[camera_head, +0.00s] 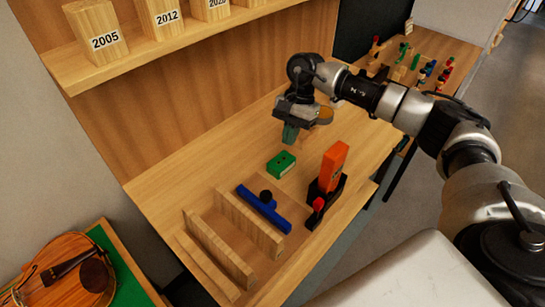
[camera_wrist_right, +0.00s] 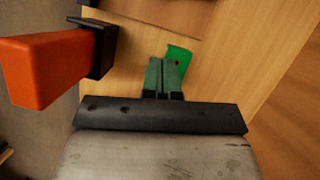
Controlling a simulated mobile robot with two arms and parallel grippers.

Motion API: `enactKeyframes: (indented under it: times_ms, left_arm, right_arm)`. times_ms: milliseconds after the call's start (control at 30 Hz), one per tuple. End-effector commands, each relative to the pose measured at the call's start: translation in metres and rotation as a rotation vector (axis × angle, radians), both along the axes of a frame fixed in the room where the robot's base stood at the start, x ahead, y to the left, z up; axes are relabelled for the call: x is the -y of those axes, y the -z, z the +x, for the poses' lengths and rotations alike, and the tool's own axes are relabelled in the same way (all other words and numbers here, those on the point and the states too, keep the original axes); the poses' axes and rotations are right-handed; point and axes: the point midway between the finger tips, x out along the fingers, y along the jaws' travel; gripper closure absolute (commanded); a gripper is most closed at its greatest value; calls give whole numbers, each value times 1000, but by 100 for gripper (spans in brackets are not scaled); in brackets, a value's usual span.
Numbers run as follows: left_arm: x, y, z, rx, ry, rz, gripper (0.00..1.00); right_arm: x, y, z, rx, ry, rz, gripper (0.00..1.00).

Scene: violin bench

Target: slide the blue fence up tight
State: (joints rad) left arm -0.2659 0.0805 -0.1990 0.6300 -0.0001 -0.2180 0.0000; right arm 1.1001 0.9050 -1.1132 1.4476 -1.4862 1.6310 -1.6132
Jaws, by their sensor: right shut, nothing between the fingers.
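The blue fence (camera_head: 256,205) is a long bar with a black round knob (camera_head: 266,196), lying on the wooden bench. It runs roughly parallel to the nearest upright wooden board (camera_head: 250,226), on that board's right side. I cannot tell whether they touch. My right gripper (camera_head: 290,134) is shut and empty, fingers pointing down, above and beyond the green block (camera_head: 281,164), clear of the fence. In the right wrist view the closed fingers (camera_wrist_right: 164,76) overlap part of the green block (camera_wrist_right: 180,56). The fence cannot be made out there. My left gripper is not in view.
An orange upright piece (camera_head: 333,166) in a black holder and a red knob (camera_head: 319,204) stand right of the fence. More boards (camera_head: 218,249) stand at left. A shelf (camera_head: 150,55) with numbered blocks overhangs the back. A violin (camera_head: 66,272) lies lower left.

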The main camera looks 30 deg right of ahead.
Motion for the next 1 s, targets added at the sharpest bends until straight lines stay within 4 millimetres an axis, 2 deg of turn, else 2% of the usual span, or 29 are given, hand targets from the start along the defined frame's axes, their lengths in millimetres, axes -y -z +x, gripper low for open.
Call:
enactKeyframes:
  times_ms: [200,300,367,467,600,667,1000]
  left_arm:
    - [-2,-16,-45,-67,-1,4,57]
    - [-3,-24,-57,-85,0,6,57]
    - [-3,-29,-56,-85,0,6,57]
    - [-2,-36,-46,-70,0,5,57]
    - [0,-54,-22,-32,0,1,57]
    - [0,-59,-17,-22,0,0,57]
    - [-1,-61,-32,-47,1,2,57]
  right_arm:
    - [-14,31,-9,-7,-2,3,100]
    - [-21,51,-13,-7,-2,3,100]
    - [-26,63,-16,-8,-2,4,100]
    - [-32,82,-20,-5,-2,4,100]
    - [-51,80,-30,-1,-4,5,100]
    - [-57,81,-34,-2,-3,5,100]
    - [-67,86,-39,-1,0,4,100]
